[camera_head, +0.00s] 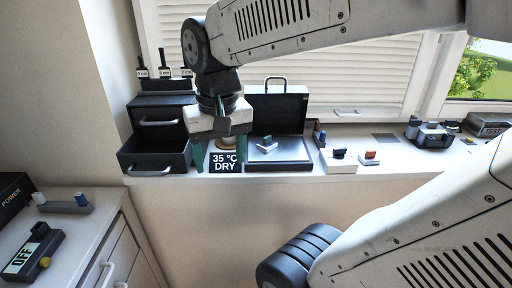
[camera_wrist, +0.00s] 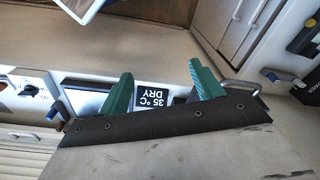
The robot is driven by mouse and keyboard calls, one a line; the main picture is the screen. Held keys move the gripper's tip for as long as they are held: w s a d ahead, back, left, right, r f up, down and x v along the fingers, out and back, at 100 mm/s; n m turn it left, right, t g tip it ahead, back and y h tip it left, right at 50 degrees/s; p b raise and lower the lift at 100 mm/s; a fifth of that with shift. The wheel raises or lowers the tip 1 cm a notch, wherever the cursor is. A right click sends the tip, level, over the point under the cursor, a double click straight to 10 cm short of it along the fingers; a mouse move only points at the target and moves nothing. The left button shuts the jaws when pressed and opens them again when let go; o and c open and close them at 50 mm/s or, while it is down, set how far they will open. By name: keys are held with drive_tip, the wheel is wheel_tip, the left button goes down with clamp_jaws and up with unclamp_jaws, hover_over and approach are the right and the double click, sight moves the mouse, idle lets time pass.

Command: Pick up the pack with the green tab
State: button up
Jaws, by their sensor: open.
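A small pale pack with a green tab (camera_head: 267,143) lies on the flat front part of an open dark case (camera_head: 278,108) on the white ledge. I cannot make the pack out clearly in the wrist view. My gripper (camera_head: 219,160) hangs to the left of the pack, pointing down, with its two green fingers apart and nothing held between them. A black sign reading "35 °C DRY" (camera_head: 225,163) shows between the fingers. In the wrist view, my gripper (camera_wrist: 161,72) is open, with the same sign (camera_wrist: 152,97) beyond the fingers.
A black drawer unit (camera_head: 160,122) with its lower drawer pulled out stands left of my gripper. A white box with a black knob (camera_head: 339,160) and a small red-topped item (camera_head: 370,158) sit right of the case. A dark device (camera_head: 431,134) stands farther right.

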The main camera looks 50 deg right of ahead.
drive_tip(key=w+d+m, duration=0.5)
drive_tip(key=d+m, duration=0.1)
drive_tip(key=d, duration=0.4)
drive_tip(key=m+g, duration=0.1)
drive_tip(key=m, duration=0.7)
hover_over(266, 137)
drive_tip(key=f, duration=0.2)
drive_tip(key=shift+s+f, duration=0.25)
drive_tip(key=shift+f, duration=0.15)
drive_tip(key=shift+d+f, duration=0.15)
drive_tip(key=shift+f, duration=0.2)
drive_tip(key=f, duration=0.7)
drive_tip(key=shift+w, duration=0.25)
drive_tip(key=c, duration=1.2)
drive_tip(key=shift+r, duration=0.1)
